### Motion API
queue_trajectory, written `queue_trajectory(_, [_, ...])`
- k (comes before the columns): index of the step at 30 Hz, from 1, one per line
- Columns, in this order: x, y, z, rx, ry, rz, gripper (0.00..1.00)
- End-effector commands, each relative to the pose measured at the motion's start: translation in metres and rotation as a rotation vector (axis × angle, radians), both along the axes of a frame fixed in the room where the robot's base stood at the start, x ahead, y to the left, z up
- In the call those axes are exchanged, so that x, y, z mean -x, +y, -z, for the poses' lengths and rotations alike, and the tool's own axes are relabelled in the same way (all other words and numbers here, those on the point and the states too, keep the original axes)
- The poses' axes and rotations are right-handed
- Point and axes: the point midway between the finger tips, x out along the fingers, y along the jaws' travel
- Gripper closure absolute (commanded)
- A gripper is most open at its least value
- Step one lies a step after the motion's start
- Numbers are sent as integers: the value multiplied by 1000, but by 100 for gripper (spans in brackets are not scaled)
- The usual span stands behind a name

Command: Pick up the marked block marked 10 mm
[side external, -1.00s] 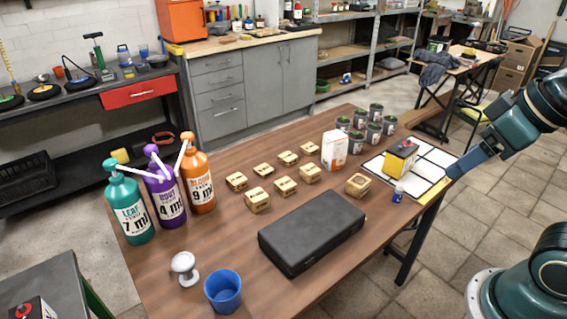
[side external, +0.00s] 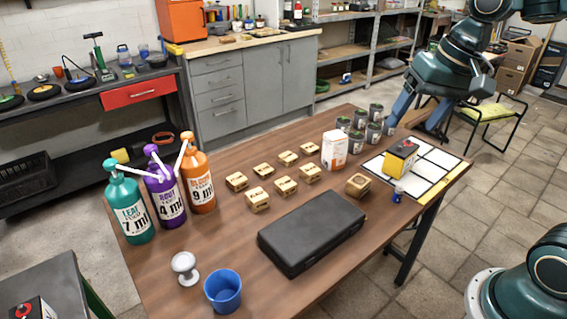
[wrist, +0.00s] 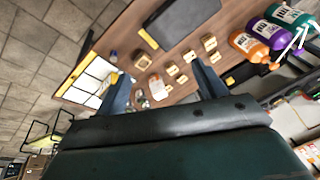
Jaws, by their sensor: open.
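Several small wooden blocks stand in two rows on the brown table, among them a far-row block (side external: 237,181) and a near-row block (side external: 257,200). Another wooden block (side external: 358,185) sits apart to the right. The markings are too small to read, so I cannot tell which is the 10 mm one. My gripper (side external: 412,120) is open and empty, high over the table's far right end by the dark cans. Its spread fingers also show in the wrist view (wrist: 163,85).
A black case (side external: 312,232) lies in front of the blocks. Pump bottles (side external: 165,190) stand left, a white-orange carton (side external: 334,150) and dark cans (side external: 359,141) behind right. A yellow-black box (side external: 400,158) stands on a white grid board (side external: 432,162). A blue cup (side external: 223,292) is front left.

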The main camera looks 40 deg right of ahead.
Motion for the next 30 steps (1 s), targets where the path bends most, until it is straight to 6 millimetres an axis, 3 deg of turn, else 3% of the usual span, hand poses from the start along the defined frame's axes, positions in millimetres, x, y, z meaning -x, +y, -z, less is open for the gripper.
queue_trajectory(14, [-87, -45, 35, -164, 182, 323, 29])
queue_trajectory(23, [-131, -84, 76, -255, 300, 526, 29])
queue_trajectory(30, [-156, -119, 119, -322, 395, 690, 29])
